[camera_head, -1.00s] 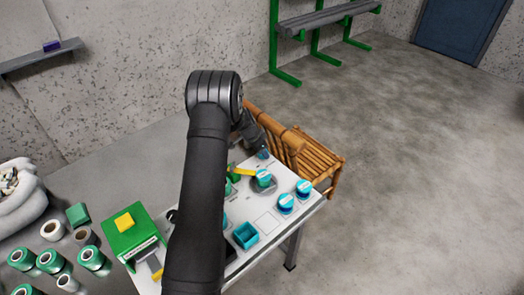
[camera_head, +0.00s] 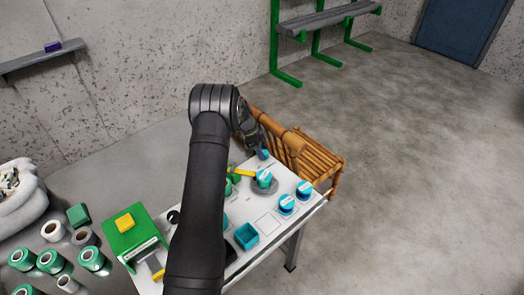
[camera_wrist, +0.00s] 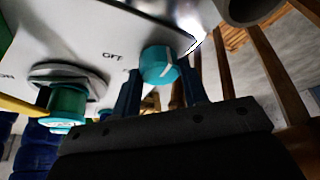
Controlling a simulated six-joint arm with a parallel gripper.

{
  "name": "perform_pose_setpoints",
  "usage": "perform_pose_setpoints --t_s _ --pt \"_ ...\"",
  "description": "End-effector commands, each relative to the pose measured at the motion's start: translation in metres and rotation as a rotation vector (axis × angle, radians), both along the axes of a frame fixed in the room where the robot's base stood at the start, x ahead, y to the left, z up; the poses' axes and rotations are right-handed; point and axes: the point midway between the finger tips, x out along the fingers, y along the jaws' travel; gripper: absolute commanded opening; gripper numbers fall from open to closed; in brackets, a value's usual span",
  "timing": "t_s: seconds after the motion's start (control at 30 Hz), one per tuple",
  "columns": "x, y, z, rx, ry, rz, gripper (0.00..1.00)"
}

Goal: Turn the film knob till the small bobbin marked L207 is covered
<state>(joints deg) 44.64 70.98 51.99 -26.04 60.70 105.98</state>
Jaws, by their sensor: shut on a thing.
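A teal knob with a white pointer line (camera_wrist: 157,62) stands on the white panel beside the word OFF in the wrist view. My gripper (camera_wrist: 160,76) is shut on it, with one blue finger at each side. In the head view my gripper (camera_head: 262,150) is at the panel's far corner, partly hidden by my wrist. A teal bobbin with a pale label (camera_head: 264,178) sits on a grey disc beside a yellow arm (camera_head: 245,172); it also shows in the wrist view (camera_wrist: 67,105). Two more teal bobbins (camera_head: 286,203) (camera_head: 304,188) stand at the right. I cannot read L207 on any label.
An open teal box (camera_head: 246,236) is at the panel's front. A bamboo chair (camera_head: 320,160) stands close behind the panel. The floor at the right is clear.

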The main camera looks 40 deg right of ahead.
Motion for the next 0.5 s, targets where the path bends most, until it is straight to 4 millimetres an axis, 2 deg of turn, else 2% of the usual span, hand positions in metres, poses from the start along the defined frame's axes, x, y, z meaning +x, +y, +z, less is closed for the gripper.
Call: perform_pose_setpoints --t_s 0.47,0.5 --pt "0.0007 0.0013 -0.0011 0.003 0.0 -0.017 0.17" --pt "0.0007 0.0013 -0.0011 0.003 0.0 -0.016 0.42"
